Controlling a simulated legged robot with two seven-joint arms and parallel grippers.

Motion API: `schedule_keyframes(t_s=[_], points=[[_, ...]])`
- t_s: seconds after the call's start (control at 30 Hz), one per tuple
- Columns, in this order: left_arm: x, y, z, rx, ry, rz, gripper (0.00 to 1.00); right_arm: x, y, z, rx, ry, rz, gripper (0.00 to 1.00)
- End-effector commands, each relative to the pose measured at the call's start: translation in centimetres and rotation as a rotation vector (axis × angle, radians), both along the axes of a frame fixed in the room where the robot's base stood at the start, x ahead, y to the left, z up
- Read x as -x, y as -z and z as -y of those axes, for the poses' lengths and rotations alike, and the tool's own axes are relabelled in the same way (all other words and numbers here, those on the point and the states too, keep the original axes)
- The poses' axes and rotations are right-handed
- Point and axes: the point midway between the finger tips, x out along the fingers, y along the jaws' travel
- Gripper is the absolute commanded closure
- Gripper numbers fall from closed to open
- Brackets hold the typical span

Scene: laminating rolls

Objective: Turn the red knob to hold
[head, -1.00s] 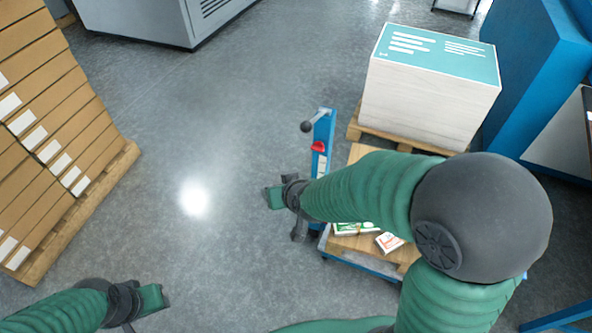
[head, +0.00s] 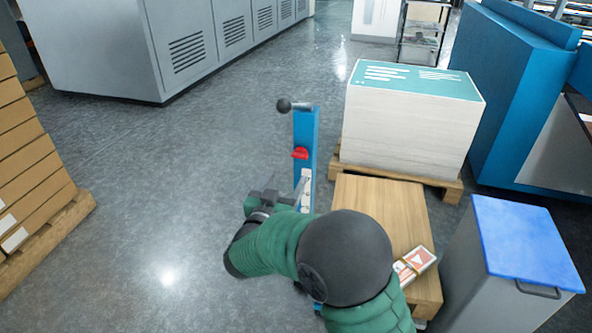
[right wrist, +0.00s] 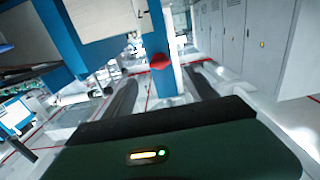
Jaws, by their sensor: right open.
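The red knob (head: 300,153) sits on the upper part of an upright blue post (head: 306,130). A pale label plate (head: 306,185) is on the post below the knob. My right gripper (head: 272,195) is open and empty, just left of and below the knob in the head view. In the right wrist view the red knob (right wrist: 160,62) shows on the blue post (right wrist: 166,84), beyond and between my open fingers (right wrist: 160,85), apart from them. The knob's setting cannot be read. My left gripper is out of view.
A black-ended lever (head: 284,105) sticks out left from the post top. A paper stack (head: 408,125) is behind. A blue-lidded bin (head: 525,240) is right.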

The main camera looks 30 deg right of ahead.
Motion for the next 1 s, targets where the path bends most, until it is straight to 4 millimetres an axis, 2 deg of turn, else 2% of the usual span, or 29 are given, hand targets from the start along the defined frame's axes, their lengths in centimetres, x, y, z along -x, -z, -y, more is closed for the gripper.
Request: schedule_keyframes(t_s=[0.03, 0.3, 0.47, 0.7, 0.77, 1.0], points=[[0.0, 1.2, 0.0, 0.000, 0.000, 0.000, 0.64, -0.8, 0.6, 1.2, 0.001, 0.004, 0.003, 0.35], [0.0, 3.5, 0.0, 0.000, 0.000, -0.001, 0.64, -4.8, 0.4, 5.7, 0.000, 0.001, 0.003, 0.35], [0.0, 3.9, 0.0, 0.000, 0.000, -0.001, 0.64, -5.8, 0.1, 6.8, 0.001, -0.002, 0.001, 0.35], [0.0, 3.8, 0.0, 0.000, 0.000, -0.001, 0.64, -5.9, 0.0, 6.9, 0.001, -0.003, -0.001, 0.35], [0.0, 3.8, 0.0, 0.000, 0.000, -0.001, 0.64, -5.9, 0.0, 6.9, 0.000, -0.003, 0.000, 0.40], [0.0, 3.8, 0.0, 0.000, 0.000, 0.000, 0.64, -5.9, 0.0, 6.9, 0.000, -0.003, 0.000, 0.71]])
